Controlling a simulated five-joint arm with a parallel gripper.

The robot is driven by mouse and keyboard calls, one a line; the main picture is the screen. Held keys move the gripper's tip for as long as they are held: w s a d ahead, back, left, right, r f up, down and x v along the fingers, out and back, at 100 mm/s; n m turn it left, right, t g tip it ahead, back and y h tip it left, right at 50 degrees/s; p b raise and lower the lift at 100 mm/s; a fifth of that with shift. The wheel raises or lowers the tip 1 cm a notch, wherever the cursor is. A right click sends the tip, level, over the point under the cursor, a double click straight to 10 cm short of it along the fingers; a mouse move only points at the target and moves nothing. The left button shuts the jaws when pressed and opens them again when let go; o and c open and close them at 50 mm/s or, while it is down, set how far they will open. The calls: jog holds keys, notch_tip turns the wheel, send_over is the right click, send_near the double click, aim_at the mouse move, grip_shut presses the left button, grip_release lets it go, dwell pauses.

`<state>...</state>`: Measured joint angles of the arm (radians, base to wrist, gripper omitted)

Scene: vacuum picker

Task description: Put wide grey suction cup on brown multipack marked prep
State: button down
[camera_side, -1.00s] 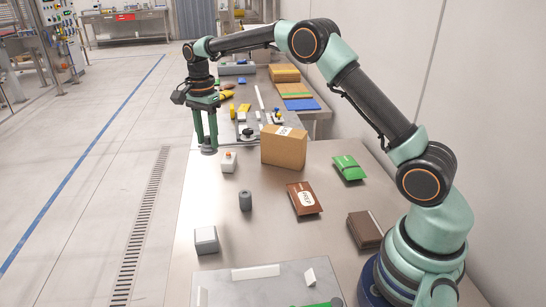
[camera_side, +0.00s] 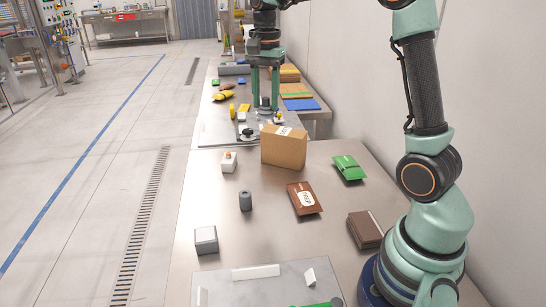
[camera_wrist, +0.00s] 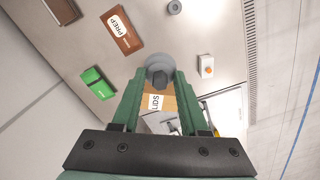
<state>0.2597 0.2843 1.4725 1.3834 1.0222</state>
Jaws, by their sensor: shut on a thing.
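My gripper (camera_side: 265,104) is shut on the wide grey suction cup (camera_wrist: 159,66), which hangs between the fingertips. In the side view it appears beyond the cardboard box; its exact height is hard to judge. The brown multipack marked PREP (camera_side: 304,199) lies flat in the middle of the near steel table, nearer the camera than the gripper and apart from it. In the wrist view the PREP pack (camera_wrist: 122,30) is at the upper left, its label readable.
A cardboard box (camera_side: 284,149), labelled LIDS in the wrist view, stands behind the PREP pack. A green pack (camera_side: 348,168) and another brown pack (camera_side: 365,229) lie to the right. A grey cylinder (camera_side: 245,200), button box (camera_side: 229,162) and grey block (camera_side: 206,240) stand left.

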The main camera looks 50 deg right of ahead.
jog(key=s+d+n, duration=0.1)
jog(key=s+d, duration=0.2)
jog(key=s, duration=0.7)
send_over(304, 193)
notch_tip(304, 193, down, 21)
jog(key=shift+r, duration=0.1)
jog(key=shift+c, duration=2.1)
grip_release()
